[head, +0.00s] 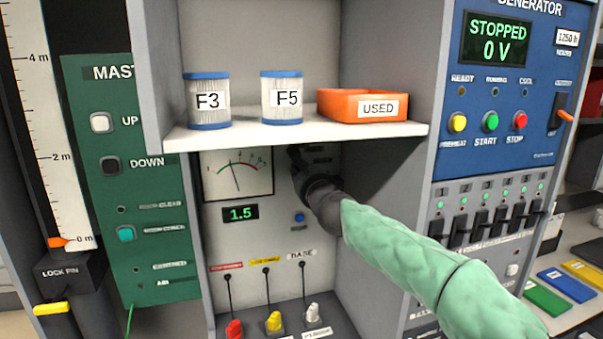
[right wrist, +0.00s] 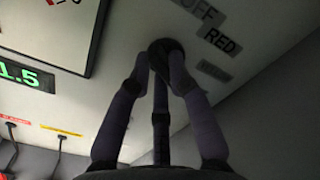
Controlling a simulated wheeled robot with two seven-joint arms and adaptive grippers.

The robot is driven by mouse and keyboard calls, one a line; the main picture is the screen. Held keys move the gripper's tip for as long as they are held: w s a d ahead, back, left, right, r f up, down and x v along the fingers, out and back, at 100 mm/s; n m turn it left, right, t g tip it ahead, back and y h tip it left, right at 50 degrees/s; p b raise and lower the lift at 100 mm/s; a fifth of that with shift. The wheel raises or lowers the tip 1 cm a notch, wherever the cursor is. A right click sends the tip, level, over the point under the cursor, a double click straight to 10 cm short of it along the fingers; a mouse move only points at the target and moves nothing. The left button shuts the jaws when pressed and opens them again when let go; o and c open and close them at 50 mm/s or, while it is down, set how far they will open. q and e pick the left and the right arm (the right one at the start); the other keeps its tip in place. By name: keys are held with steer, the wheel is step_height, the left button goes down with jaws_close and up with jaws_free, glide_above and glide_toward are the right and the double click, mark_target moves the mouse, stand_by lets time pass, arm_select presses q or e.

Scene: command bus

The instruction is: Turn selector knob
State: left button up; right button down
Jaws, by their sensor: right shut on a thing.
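The selector knob (right wrist: 166,50) is a dark round knob on a pale panel, seen in the right wrist view with the fingertips of my right gripper (right wrist: 160,72) closed around it. Labels beside the knob read "OFF" and "RED" (right wrist: 222,40), and a further label is too dim to read. In the head view my right gripper (head: 297,158) reaches under the shelf to the panel right of the dial meter (head: 237,175). There the gripper and my arm hide the knob. My left gripper is not in view.
A shelf (head: 300,134) hangs just above my right gripper, holding filters F3 (head: 208,101) and F5 (head: 282,99) and an orange USED tray (head: 331,104). A green display (head: 240,213) reads 1.5. A blue button (head: 299,217) sits below the gripper. Generator switches (head: 482,218) stand right.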

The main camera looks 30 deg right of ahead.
steer(key=shift+f+n+p, duration=0.15)
steer(key=shift+n+p, duration=0.6)
steer(key=shift+n, duration=1.1)
steer(key=shift+f+n+p, duration=0.1)
steer(key=shift+n+p, duration=0.65)
steer(key=shift+n, duration=1.1)
steer(key=c, duration=1.1)
jaws_free()
steer(key=shift+c, duration=0.2)
steer(key=shift+s+r, duration=0.1)
